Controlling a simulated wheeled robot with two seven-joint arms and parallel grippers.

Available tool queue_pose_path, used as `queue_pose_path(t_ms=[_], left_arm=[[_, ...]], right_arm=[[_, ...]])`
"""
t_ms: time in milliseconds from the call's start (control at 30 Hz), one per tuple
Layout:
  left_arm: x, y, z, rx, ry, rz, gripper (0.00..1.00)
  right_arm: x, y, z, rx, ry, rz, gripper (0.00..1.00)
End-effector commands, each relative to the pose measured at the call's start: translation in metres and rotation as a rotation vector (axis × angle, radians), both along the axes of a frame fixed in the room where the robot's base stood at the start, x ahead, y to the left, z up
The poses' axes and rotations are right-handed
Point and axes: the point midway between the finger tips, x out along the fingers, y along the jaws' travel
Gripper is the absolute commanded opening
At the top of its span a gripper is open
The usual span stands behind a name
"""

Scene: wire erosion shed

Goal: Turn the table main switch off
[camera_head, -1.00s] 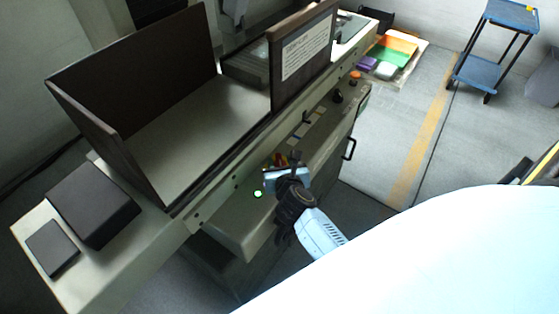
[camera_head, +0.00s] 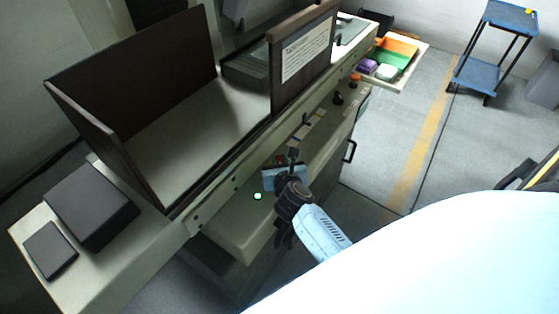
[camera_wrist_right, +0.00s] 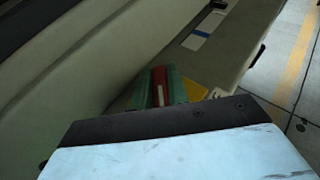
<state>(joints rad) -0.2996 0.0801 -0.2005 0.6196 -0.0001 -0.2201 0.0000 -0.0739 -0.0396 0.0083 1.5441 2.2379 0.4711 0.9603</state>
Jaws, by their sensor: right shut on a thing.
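The main switch has a red handle (camera_wrist_right: 159,84) in front of a yellow plate (camera_wrist_right: 194,90), on the front panel of the machine table. My right gripper (camera_wrist_right: 160,92) is shut on the red handle, with a green-toned finger on each side of it. In the head view my right gripper (camera_head: 281,165) reaches the panel from the lower right and covers most of the switch. The yellow plate is hidden there. A green lamp (camera_head: 257,196) is lit on the panel to the left of the gripper. My left gripper is not in view.
The front panel carries an orange-red button (camera_head: 355,79) and a black knob (camera_head: 338,97) farther along. A black door handle (camera_head: 350,151) sticks out below. A tray with coloured bins (camera_head: 398,55) and a blue trolley (camera_head: 483,72) stand behind.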

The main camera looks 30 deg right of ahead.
Motion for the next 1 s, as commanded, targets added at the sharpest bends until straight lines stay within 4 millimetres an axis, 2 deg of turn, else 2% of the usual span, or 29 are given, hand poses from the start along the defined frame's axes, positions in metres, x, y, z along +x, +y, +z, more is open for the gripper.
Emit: queue_pose_path(t_ms=[167,367,700,1000], left_arm=[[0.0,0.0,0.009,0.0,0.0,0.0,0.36],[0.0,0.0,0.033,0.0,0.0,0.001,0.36],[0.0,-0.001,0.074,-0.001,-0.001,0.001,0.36],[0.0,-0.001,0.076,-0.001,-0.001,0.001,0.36]], right_arm=[[0.0,-0.001,0.002,-0.001,0.002,0.034,0.0],[-0.001,-0.002,0.005,-0.005,0.004,0.14,0.0],[0.0,-0.003,0.004,-0.006,0.006,0.441,0.0],[0.001,-0.003,-0.001,-0.003,0.004,0.724,0.0]])
